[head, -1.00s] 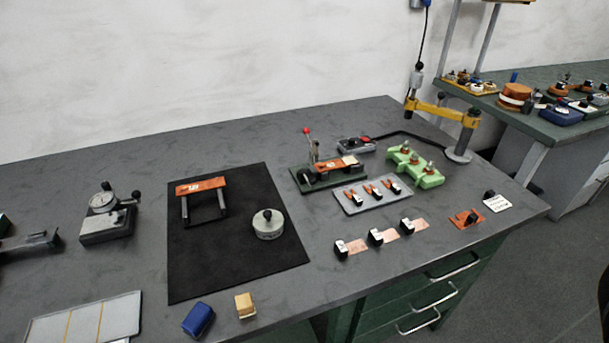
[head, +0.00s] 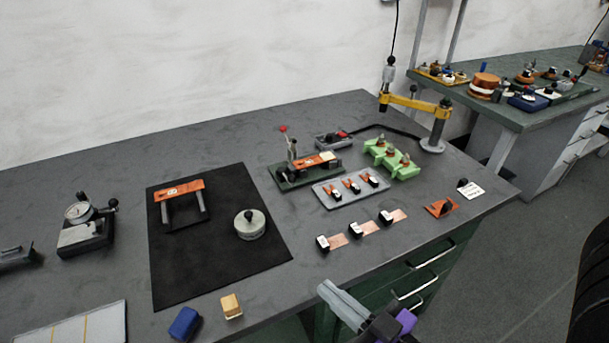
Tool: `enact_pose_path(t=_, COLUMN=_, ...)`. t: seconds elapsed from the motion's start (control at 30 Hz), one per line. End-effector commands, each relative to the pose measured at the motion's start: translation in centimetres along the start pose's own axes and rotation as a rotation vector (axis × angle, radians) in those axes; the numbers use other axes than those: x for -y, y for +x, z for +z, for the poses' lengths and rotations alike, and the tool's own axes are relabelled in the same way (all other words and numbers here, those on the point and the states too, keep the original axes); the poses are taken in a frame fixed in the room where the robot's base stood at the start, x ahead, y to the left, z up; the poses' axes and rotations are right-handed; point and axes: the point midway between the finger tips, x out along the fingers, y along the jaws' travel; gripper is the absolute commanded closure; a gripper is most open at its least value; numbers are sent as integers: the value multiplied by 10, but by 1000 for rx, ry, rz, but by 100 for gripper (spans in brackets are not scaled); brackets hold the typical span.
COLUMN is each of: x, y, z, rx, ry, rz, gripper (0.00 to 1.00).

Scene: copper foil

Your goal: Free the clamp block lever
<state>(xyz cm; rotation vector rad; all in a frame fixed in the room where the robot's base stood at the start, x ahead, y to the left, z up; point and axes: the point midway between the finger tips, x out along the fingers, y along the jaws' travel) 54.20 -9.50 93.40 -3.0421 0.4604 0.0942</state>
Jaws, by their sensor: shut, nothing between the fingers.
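The clamp block (head: 296,179) is a dark green base at the back middle of the bench. Its lever (head: 291,148) stands nearly upright with a red knob on top. An orange bar (head: 318,163) with a pale label lies across the block, beside the lever's foot. I cannot tell whether the bar touches the lever. My gripper (head: 326,288) shows at the bottom edge, in front of the bench, with grey fingers and a purple part behind. It is shut and empty, well apart from the block.
A grey tray (head: 330,199) with several small orange-and-black parts lies just in front of the block. A green holder (head: 393,166) and a yellow jointed arm (head: 414,103) stand to its right. Black blocks on copper strips (head: 369,226) line the front. A black mat (head: 180,258) lies left.

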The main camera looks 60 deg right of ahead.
Motion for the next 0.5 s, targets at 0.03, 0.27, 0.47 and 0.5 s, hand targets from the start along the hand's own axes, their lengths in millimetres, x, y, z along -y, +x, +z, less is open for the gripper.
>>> enact_pose_path(t=0.03, x=-16, y=14, z=-6, rx=-21, ry=30, rz=46, gripper=100)
enact_pose_path(t=0.27, x=-88, y=62, z=-17, rx=-75, ry=218, rz=207, gripper=100)
enact_pose_path(t=0.47, x=-154, y=96, z=-30, rx=-123, ry=429, rz=302, gripper=100)
enact_pose_path(t=0.5, x=-167, y=102, z=-33, rx=-133, ry=474, rz=314, gripper=100)
